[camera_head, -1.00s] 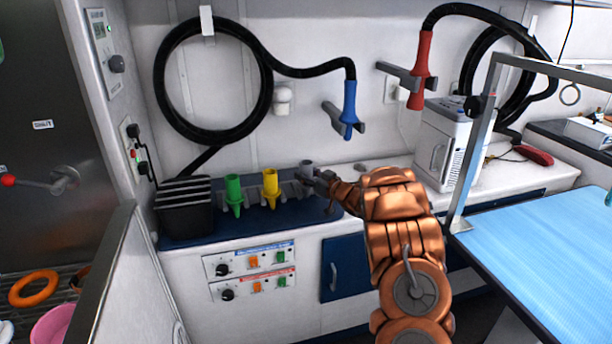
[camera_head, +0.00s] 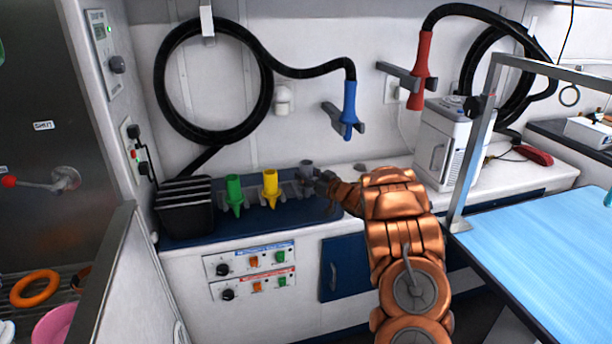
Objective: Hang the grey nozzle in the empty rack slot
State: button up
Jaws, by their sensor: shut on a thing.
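The grey nozzle (camera_head: 306,168) is at the right end of the nozzle row, on the counter at the back. My gripper (camera_head: 314,180) is shut on it from the right. The nozzle looks upright, and its lower part is hard to make out beside the dark fingers. The rack (camera_head: 252,196) holds a green nozzle (camera_head: 234,192) and a yellow nozzle (camera_head: 270,186), both upright with tips down. The grey nozzle is at the rack's right part, to the right of the yellow one. I cannot tell whether it is seated in the slot.
A black ribbed box (camera_head: 184,208) stands left of the rack. A blue-handled hose (camera_head: 349,108) and a red-handled hose (camera_head: 422,68) hang in wall holders above. A white appliance (camera_head: 446,145) and the blue table (camera_head: 545,225) are at right.

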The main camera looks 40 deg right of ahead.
jog(key=shift+f, duration=0.65)
jog(key=o, duration=1.4)
jog(key=shift+c, duration=0.2)
jog(key=o, duration=0.5)
jog(key=s+d, duration=0.1)
jog(key=s, duration=0.9)
jog(key=shift+d, duration=0.35)
dwell(0.7)
